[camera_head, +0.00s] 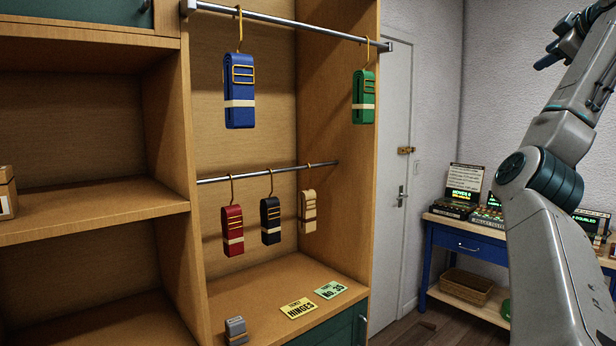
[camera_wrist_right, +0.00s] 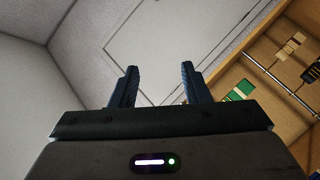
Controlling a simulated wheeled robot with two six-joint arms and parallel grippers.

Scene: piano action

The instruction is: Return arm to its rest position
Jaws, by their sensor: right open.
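My right arm (camera_head: 548,200) rises along the right side of the head view, bent upward in front of the blue desk. Its gripper (camera_head: 556,44) is at the top right, high up and well apart from the wardrobe. In the right wrist view the two dark fingers of the gripper (camera_wrist_right: 159,85) stand apart with nothing between them. Beyond them are the pale door and wall. My left arm and left gripper are not in view.
A wooden wardrobe (camera_head: 340,215) holds strapped bundles on two rails: blue (camera_head: 239,90), green (camera_head: 364,97), red (camera_head: 232,230), black (camera_head: 270,220) and cream (camera_head: 308,210). A blue desk (camera_head: 468,246) with lit devices stands behind my right arm. Open air surrounds the gripper.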

